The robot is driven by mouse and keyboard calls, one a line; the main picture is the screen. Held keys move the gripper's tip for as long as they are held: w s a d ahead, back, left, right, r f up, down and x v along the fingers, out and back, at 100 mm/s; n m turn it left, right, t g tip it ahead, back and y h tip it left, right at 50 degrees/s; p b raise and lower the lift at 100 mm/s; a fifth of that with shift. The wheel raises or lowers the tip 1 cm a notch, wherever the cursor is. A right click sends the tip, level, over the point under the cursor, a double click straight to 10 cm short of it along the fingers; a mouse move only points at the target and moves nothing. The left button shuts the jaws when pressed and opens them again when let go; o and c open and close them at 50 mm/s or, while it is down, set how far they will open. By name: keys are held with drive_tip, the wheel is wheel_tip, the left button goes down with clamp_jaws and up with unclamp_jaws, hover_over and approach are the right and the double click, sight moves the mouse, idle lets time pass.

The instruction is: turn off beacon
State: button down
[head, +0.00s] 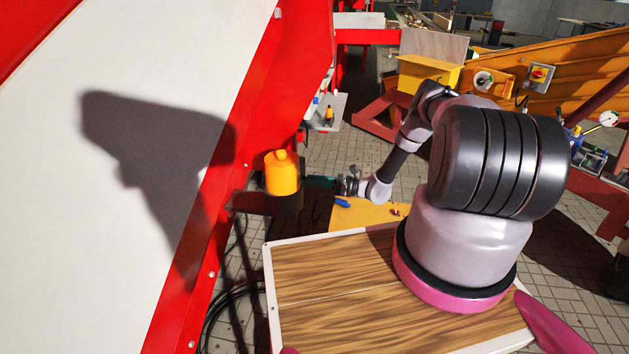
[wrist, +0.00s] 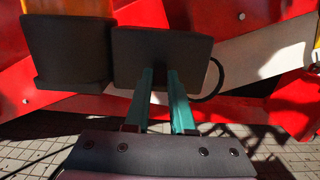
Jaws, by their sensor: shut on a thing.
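The beacon (head: 283,172) is an orange-yellow lamp on a dark base, mounted by the red machine wall. In the wrist view its orange lens (wrist: 70,8) shows at the top left above its dark base (wrist: 68,55). My gripper (head: 310,181) reaches from the right to the beacon's side. In the wrist view the teal fingers of my gripper (wrist: 162,72) reach a dark square box (wrist: 135,60) right of the beacon's base. The tips are closed on a small dark part at this box; its shape is hard to make out.
The red machine wall (head: 240,140) stands close on the left. A black cable (wrist: 213,85) hangs beside the dark box. A wooden-topped platform (head: 330,300) lies below my arm. A small shelf (head: 328,112) with items stands behind the beacon.

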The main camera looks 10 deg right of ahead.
drive_tip(key=shift+f+t+y, duration=0.2)
drive_tip(key=shift+t+y, duration=0.2)
drive_tip(key=c, duration=0.8)
unclamp_jaws()
drive_tip(key=shift+o, duration=0.2)
drive_tip(key=v, duration=1)
drive_tip(key=shift+d, duration=0.35)
drive_tip(key=shift+f, duration=0.1)
